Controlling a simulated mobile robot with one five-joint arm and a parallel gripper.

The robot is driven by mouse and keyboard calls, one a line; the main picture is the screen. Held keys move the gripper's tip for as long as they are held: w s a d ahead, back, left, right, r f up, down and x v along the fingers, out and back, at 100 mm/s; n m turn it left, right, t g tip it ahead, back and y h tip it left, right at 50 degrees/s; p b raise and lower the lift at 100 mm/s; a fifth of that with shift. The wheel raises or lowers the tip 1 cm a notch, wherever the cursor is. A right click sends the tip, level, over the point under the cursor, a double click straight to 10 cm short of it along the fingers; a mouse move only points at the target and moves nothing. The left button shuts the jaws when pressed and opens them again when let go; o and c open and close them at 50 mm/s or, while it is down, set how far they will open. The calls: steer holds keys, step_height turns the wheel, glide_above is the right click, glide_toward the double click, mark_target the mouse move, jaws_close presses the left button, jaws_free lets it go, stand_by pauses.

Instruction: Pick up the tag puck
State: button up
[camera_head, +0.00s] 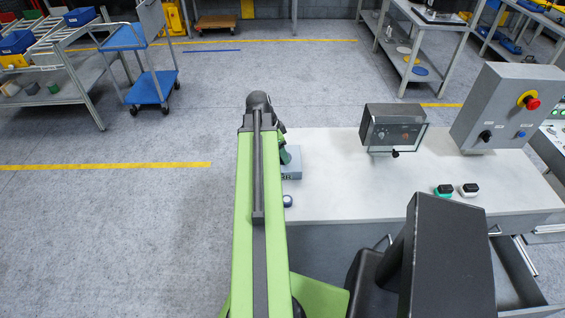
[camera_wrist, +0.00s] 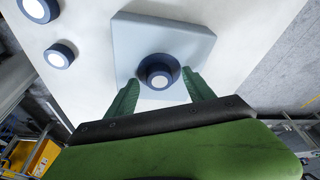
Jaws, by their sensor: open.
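A dark blue puck with a white round top (camera_wrist: 160,72) sits on a light blue-grey square block in the wrist view. My gripper (camera_wrist: 162,84) is open, with one green finger to the left and one to the right of this puck. The fingertips are close to its sides; I cannot tell whether they touch. Two similar pucks show in the wrist view, one at the upper left (camera_wrist: 40,9) and one below it (camera_wrist: 60,55). In the head view my arm hides most of the gripper, and one puck (camera_head: 287,201) shows beside the arm.
The block (camera_wrist: 130,43) lies on a white worktop (camera_head: 335,190), and its edge also shows in the head view (camera_head: 293,174). A grey meter box (camera_head: 392,128), a control box (camera_head: 510,105) and two small buttons stand to the right. An open drawer is below.

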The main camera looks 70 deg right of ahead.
steer(key=shift+s+f, duration=0.1)
steer(key=shift+f, duration=0.1)
steer(key=shift+c, duration=0.3)
jaws_close()
steer(key=shift+r+p, duration=0.15)
steer(key=shift+p, duration=0.15)
